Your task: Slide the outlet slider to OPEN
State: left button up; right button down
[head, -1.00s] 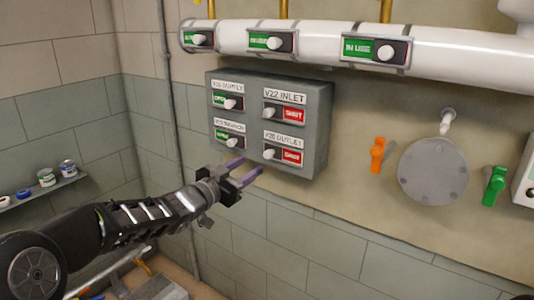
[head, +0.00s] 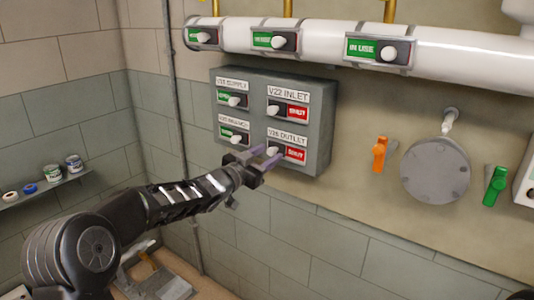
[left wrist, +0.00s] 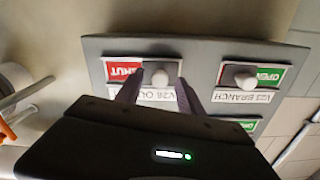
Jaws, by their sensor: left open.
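The outlet slider is the lower right one on the grey valve panel (head: 320,140). Its white knob (head: 273,151) sits at the left end of its slot, and the red SHUT field (head: 296,154) shows to the right. My left gripper (head: 266,156) is open, with its purple fingers at the outlet slider, partly covering it in the head view. In the left wrist view, which shows the panel upside down, the outlet knob (left wrist: 160,77) lies between the two fingertips (left wrist: 159,92). I cannot tell whether they touch it. My right gripper is not in view.
The inlet slider (head: 274,111) above also shows SHUT. The supply (head: 234,101) and branch (head: 234,138) sliders on the left show green. A white pipe (head: 340,45) runs above. An orange handle (head: 380,153), a round cover (head: 435,168) and a green handle (head: 494,185) are to the right.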

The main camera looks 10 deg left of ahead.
pick_arm(q)
jog(key=shift+c, duration=0.6)
grip_shut()
dwell(0.9)
